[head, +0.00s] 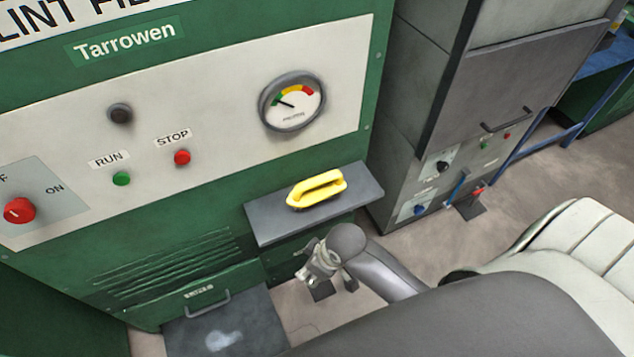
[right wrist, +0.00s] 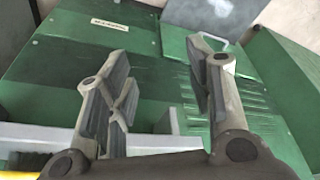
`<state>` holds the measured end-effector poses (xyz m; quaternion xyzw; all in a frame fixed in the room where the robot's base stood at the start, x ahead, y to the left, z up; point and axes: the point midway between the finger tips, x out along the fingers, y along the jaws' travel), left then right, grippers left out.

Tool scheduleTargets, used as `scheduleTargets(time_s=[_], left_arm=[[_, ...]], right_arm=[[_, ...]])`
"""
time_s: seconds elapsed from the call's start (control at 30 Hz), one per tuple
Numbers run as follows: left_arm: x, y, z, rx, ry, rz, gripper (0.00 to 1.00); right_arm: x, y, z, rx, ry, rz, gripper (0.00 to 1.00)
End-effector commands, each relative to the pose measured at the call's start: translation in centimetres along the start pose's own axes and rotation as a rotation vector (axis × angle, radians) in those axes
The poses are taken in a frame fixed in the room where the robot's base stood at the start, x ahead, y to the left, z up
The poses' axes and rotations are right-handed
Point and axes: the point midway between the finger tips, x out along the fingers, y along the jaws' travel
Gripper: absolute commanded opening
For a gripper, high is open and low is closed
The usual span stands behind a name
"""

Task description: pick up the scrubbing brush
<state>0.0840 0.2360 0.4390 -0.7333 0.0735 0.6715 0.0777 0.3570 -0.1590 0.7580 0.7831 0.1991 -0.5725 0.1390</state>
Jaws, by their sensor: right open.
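The scrubbing brush (head: 318,190), with a yellow handle, lies on a small grey shelf (head: 275,217) that juts from the front of the green machine. My right gripper (head: 322,277) is just in front of and below the shelf in the head view, apart from the brush. It is open with nothing between its fingers, as the right wrist view (right wrist: 160,80) also shows. A yellow sliver, likely the brush (right wrist: 20,175), shows at that view's bottom left corner. The brush's bristles are hidden. My left gripper is not in view.
The green machine's panel has a gauge (head: 292,101), a green run button (head: 121,179), a red stop button (head: 182,157) and a red knob (head: 20,210). A grey cabinet (head: 425,90) stands to the right.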

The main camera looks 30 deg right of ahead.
Motion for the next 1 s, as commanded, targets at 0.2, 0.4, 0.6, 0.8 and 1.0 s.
scheduleTargets(time_s=[0.2,0.4,0.6,0.8,1.0], left_arm=[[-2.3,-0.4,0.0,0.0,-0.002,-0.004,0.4],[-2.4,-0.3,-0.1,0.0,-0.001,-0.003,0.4],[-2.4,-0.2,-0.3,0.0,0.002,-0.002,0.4],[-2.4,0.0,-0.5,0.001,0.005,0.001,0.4],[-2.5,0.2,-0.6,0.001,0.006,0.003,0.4]], right_arm=[[-9.4,-1.5,-5.2,-0.223,0.041,-0.043,0.48],[-10.5,-1.3,-8.0,-0.461,0.016,-0.083,0.48],[-10.7,1.1,-10.5,-0.677,-0.044,-0.103,0.48],[-11.9,5.3,-12.5,-0.849,-0.13,-0.113,0.48],[-14.2,10.4,-14.1,-0.958,-0.218,-0.123,0.48]])
